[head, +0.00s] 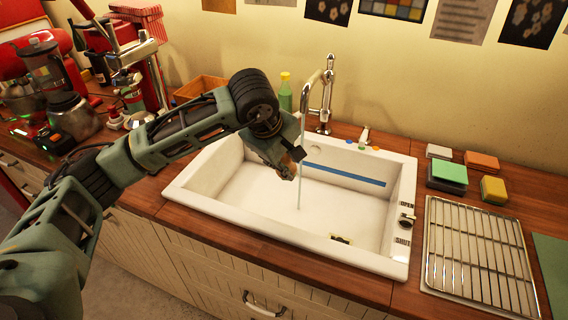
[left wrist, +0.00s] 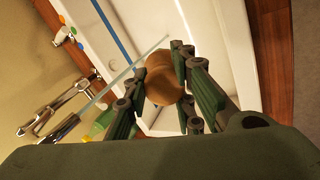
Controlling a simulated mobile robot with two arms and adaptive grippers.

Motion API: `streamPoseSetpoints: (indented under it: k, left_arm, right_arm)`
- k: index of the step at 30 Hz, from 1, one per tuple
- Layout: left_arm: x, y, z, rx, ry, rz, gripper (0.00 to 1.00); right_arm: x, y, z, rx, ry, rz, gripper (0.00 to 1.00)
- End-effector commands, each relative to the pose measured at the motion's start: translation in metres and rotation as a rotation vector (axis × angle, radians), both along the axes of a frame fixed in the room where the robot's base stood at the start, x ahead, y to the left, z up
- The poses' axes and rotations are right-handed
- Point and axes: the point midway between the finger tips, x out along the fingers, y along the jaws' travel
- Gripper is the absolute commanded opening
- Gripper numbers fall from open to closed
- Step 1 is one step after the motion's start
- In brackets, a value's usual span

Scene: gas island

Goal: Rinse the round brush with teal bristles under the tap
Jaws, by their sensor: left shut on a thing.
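My left gripper (head: 287,166) reaches in over the white sink (head: 250,229) and is shut on a round brown wooden thing (left wrist: 163,80), which looks like the brush's body. In the head view only a small brown part (head: 299,153) of it shows between the fingers. Its teal bristles are hidden in both views. The chrome tap (head: 304,95) is running, and a thin water stream (head: 299,190) falls into the sink close beside the gripper. In the left wrist view the stream (left wrist: 120,78) passes near the held thing; I cannot tell whether it touches it. My right gripper is not in view.
A green bottle (head: 285,94) stands behind the sink, left of the tap. A wire drying rack (head: 475,255) lies to the right, with several sponges (head: 447,173) behind it. A small dark and yellow thing (head: 341,239) is at the sink's front.

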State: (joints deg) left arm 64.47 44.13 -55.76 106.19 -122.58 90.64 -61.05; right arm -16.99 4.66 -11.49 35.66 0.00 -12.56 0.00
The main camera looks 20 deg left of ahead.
Motion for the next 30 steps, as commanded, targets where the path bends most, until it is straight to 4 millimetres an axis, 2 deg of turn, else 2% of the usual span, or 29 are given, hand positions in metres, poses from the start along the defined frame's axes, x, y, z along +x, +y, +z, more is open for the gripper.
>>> streamPoseSetpoints:
  k: [7, 18, 28, 30]
  left_arm:
    - [0.024, 0.003, -0.004, -0.001, 0.0, 0.0, 0.0]
    - [0.06, 0.007, -0.011, -0.002, 0.0, -0.001, 0.0]
    - [0.092, 0.011, -0.019, 0.0, 0.001, -0.001, 0.0]
    - [0.099, 0.013, -0.021, 0.0, -0.001, -0.001, 0.0]
  right_arm:
    - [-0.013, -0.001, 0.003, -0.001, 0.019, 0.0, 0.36]
    - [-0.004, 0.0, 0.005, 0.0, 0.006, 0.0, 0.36]
    - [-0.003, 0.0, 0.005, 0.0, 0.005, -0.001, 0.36]
    - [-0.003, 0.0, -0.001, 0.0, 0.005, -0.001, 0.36]
